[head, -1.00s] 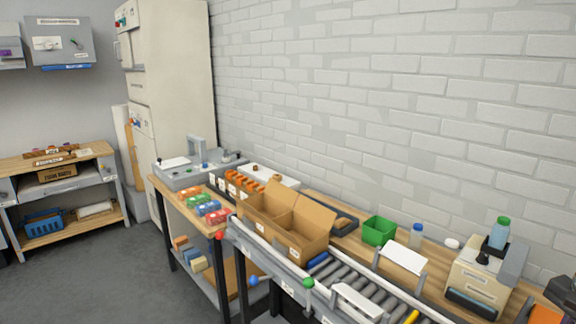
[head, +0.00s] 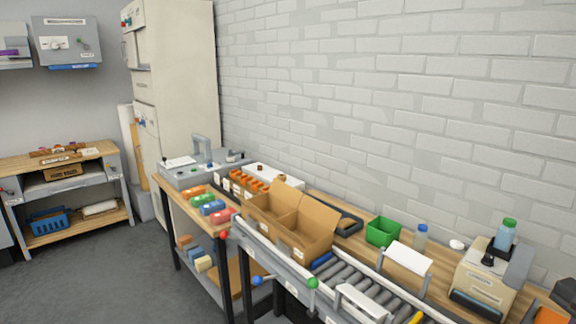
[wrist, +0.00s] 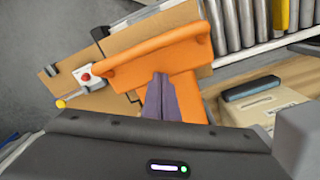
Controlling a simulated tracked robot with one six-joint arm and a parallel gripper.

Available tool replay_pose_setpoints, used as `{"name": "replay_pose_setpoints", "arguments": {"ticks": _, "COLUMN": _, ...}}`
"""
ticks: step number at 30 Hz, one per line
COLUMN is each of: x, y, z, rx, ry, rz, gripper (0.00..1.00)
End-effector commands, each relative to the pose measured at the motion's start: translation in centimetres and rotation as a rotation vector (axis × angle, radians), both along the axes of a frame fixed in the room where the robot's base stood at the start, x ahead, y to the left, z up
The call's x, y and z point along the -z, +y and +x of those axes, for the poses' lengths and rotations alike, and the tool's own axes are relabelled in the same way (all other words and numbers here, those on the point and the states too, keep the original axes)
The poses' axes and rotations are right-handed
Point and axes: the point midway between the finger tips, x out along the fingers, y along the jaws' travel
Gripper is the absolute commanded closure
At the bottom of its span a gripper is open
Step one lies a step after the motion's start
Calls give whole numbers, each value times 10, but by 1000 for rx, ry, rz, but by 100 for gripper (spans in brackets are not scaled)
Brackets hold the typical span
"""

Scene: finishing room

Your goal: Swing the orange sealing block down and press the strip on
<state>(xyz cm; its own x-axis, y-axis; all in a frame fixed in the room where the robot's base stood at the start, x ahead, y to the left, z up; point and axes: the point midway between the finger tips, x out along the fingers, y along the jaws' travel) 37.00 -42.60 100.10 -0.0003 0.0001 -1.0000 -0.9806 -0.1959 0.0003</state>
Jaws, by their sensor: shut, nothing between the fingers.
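An orange part (wrist: 150,60), which appears to be the sealing block, fills the middle of the wrist view. It has a long bar to the left and a wide block on the right. My gripper (wrist: 161,78) shows purple fingers shut together and empty, in front of the orange block. I cannot tell whether they touch it. In the head view, orange pieces (head: 548,315) show at the bottom right corner, mostly cut off. My gripper cannot be made out there. I cannot pick out the strip.
A red button (wrist: 85,77) and yellow knob (wrist: 62,103) lie left of the orange part. A beige machine (wrist: 268,110) is on its right. Rollers (wrist: 240,25) run beyond. An open cardboard box (head: 308,235) and a green bin (head: 382,232) stand along the bench.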

Motion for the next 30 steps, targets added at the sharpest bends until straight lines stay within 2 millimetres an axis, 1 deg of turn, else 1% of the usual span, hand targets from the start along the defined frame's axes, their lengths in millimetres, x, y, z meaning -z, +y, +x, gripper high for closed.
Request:
{"name": "replay_pose_setpoints", "arguments": {"ticks": 13, "x": 0, "y": 0, "z": 0, "rx": 0, "ry": 0, "rz": 0, "gripper": 100}}
{"name": "replay_pose_setpoints", "arguments": {"ticks": 30, "x": 7, "y": 0, "z": 0, "rx": 0, "ry": 0, "rz": 0, "gripper": 100}}
